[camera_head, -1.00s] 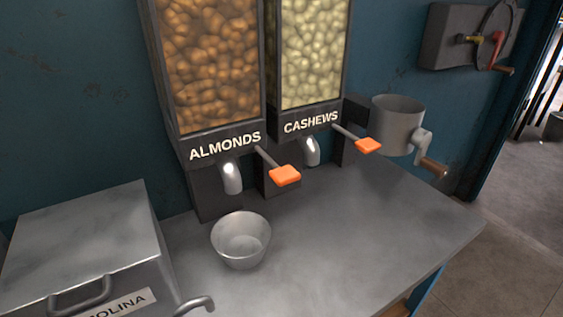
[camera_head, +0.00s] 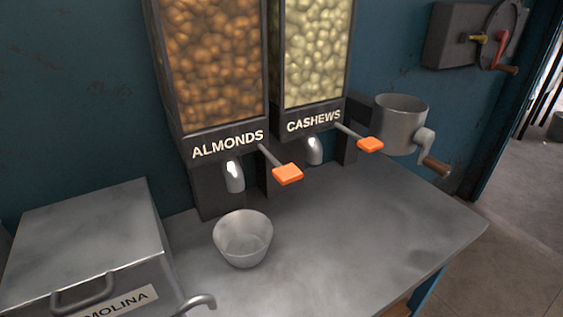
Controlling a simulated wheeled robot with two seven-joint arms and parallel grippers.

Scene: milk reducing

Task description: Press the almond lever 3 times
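The almond dispenser (camera_head: 208,62) stands against the wall, full of brown nuts behind its clear front and labelled ALMONDS. Its lever has an orange tip (camera_head: 288,173) on a thin grey rod, sticking out to the right of the almond spout (camera_head: 235,176). An empty-looking metal bowl (camera_head: 243,238) stands upright on the counter, in front of and below that spout. Neither of my grippers is in view, and nothing touches the lever.
The cashew dispenser (camera_head: 313,52) stands beside it, with its own orange lever tip (camera_head: 370,144). A metal grinder (camera_head: 400,122) is at the right. A semolina bin (camera_head: 84,238) fills the lower left. The counter (camera_head: 360,225) is clear at centre and right.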

